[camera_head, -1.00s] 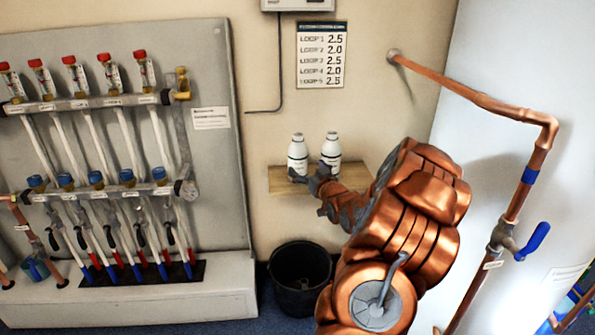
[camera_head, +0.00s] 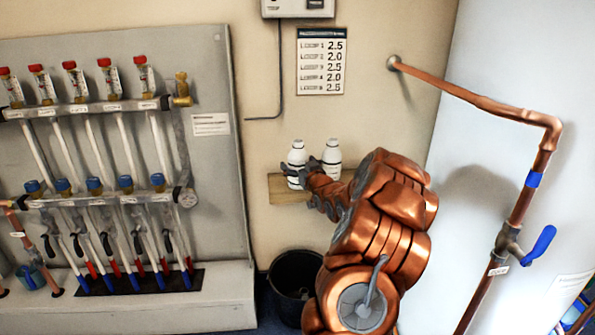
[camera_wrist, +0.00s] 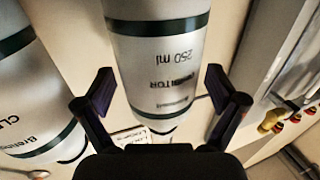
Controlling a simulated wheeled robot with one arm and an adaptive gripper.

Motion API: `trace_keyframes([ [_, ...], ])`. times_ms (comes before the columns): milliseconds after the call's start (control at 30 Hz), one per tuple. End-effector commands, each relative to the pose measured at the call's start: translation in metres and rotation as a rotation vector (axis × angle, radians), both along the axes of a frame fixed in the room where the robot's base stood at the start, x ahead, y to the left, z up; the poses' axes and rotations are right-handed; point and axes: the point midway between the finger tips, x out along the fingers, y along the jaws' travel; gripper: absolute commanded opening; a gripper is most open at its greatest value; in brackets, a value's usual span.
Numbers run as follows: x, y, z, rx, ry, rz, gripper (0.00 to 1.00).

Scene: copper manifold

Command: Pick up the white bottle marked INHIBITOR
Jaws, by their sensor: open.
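Two white bottles stand side by side on a small wooden shelf (camera_head: 283,196). The left one (camera_head: 297,151) is the bottle between my fingers in the wrist view (camera_wrist: 160,50); its upside-down label reads "250 ml" and a word ending in "ITOR". The other bottle, on the right in the head view (camera_head: 332,158), shows at the left of the wrist view (camera_wrist: 25,85) with a label starting "CL". My gripper (camera_head: 303,173) is open, with one finger on each side of the inhibitor bottle in the wrist view (camera_wrist: 160,92). I see gaps beside both fingers.
A black bucket (camera_head: 290,275) stands on the floor below the shelf. The manifold panel (camera_head: 215,165) is to the left. A copper pipe with a blue-handled valve (camera_head: 510,240) runs at the right. A settings chart (camera_head: 321,62) hangs above the bottles.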

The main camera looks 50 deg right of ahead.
Motion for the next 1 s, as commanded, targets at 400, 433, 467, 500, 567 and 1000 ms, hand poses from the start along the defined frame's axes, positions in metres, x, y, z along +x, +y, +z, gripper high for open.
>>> trace_keyframes([
  [400,0.0002,0.0004,0.0003,0.000,0.000,0.000,0.74],
  [433,0.0001,0.0003,0.0003,0.000,0.000,0.000,0.71],
  [467,0.0001,0.0003,0.0003,0.000,0.000,0.000,0.68],
  [500,0.0001,0.0003,0.0002,0.001,0.000,0.000,0.63],
  [567,0.0002,0.0004,0.0003,0.000,0.000,0.000,0.57],
  [1000,0.0001,0.0004,0.0003,0.001,0.000,0.001,0.24],
])
